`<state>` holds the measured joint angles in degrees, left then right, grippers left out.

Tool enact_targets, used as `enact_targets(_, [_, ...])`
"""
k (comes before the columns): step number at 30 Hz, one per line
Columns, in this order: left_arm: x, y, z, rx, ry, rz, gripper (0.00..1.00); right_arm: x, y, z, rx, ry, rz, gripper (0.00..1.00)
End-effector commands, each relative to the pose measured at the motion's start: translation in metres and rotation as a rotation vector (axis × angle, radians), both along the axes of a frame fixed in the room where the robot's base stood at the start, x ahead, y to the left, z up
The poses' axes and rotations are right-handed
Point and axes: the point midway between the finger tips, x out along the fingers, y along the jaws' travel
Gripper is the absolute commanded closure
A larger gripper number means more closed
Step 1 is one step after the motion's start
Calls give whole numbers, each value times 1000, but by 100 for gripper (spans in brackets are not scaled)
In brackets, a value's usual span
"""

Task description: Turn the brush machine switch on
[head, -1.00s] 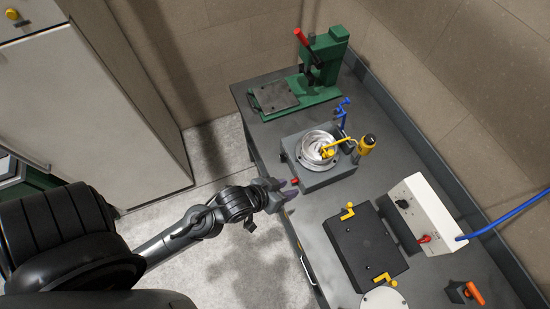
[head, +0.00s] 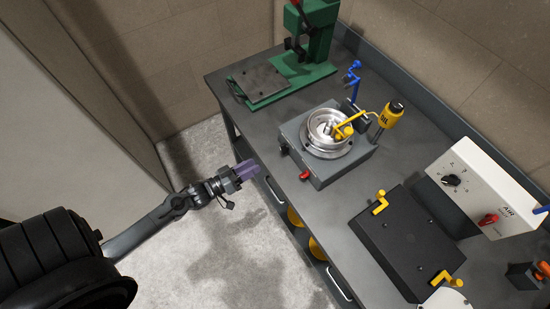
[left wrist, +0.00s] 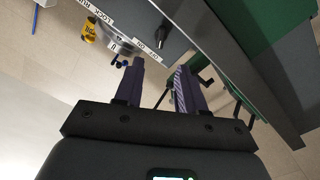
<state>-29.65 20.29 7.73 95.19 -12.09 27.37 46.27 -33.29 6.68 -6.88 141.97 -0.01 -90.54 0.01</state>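The brush machine is a grey box (head: 320,172) with a round metal bowl (head: 330,133) on top, standing on the bench. Its front carries a black knob (head: 284,148) and a red knob (head: 304,175). In the left wrist view a black switch (left wrist: 163,34) sits on a grey face beside ON and OFF labels. Its exact setting is unclear. My left gripper (head: 256,168), with purple fingers, is left of the machine, apart from it. In the left wrist view the left gripper (left wrist: 158,75) is open and empty, the switch ahead of its fingertips. My right gripper is out of view.
A green press (head: 300,70) stands at the back of the bench. A black plate with yellow clamps (head: 405,235) and a white control box (head: 470,185) stand to the right. The bench's front edge (head: 262,190) is close to my left gripper. The floor (head: 220,240) beside the bench is clear.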

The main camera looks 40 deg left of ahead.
Motion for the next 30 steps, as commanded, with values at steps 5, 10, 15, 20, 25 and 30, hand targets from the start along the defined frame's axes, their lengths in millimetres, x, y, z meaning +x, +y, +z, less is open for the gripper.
enact_targets(5, [12,-3,-3,1,-4,1,61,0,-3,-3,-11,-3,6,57])
enact_targets(10, [36,-9,-1,1,-4,1,61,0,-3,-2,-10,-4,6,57])
enact_targets(15, [63,-16,-2,0,-3,2,61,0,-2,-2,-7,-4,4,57])
enact_targets(20, [85,-22,-2,0,-3,1,61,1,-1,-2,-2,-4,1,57])
enact_targets(25, [99,-26,-2,1,-2,1,61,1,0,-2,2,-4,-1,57])
enact_targets(30, [104,-28,-3,1,-1,1,61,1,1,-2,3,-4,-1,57])
